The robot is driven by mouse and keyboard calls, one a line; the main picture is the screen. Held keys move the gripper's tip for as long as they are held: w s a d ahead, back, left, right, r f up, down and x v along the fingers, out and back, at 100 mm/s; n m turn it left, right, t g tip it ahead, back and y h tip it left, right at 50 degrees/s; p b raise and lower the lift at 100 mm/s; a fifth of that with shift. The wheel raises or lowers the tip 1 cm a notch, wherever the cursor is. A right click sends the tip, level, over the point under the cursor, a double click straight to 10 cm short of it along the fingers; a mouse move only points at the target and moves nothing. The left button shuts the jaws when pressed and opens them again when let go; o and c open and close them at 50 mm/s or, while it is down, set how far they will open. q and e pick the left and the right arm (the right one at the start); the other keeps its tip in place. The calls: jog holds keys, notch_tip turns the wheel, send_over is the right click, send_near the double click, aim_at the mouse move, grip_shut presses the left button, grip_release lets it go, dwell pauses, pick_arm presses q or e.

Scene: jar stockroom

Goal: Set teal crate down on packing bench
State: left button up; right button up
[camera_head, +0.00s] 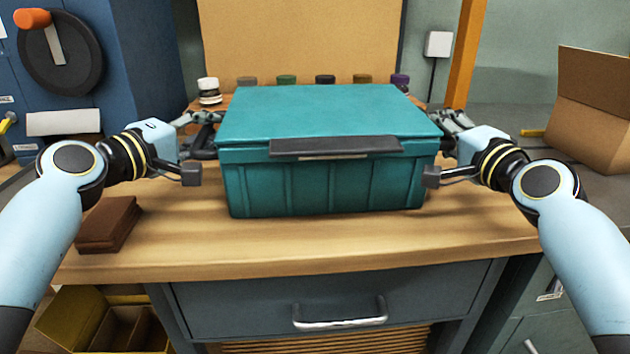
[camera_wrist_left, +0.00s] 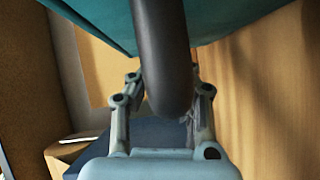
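The teal crate (camera_head: 310,185), lidded with a dark front latch, is level over the packing bench (camera_head: 330,245). Its underside is hidden, so I cannot tell whether it touches the wood. My left gripper (camera_head: 207,135) is at the crate's left side. In the left wrist view the left gripper's fingers (camera_wrist_left: 164,85) close on both sides of a dark handle bar (camera_wrist_left: 162,50), with teal crate wall (camera_wrist_left: 225,20) above. My right gripper (camera_head: 450,125) is at the crate's right side; its fingertips are mostly hidden by the crate.
Several small jars (camera_head: 286,79) stand in a row behind the crate. A brown block (camera_head: 108,225) lies on the bench at left. A cardboard box (camera_head: 590,115) stands at far right. Bare wood shows in front of the crate.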

pick_arm(q)
jog(key=o, duration=0.4)
jog(key=shift+r, duration=0.2)
pick_arm(e)
jog(key=o, duration=0.4)
jog(key=shift+r, duration=0.25)
pick_arm(q)
jog(key=o, duration=0.8)
jog(key=v, duration=1.2)
jog(key=shift+f, duration=0.15)
pick_arm(e)
jog(key=o, duration=0.8)
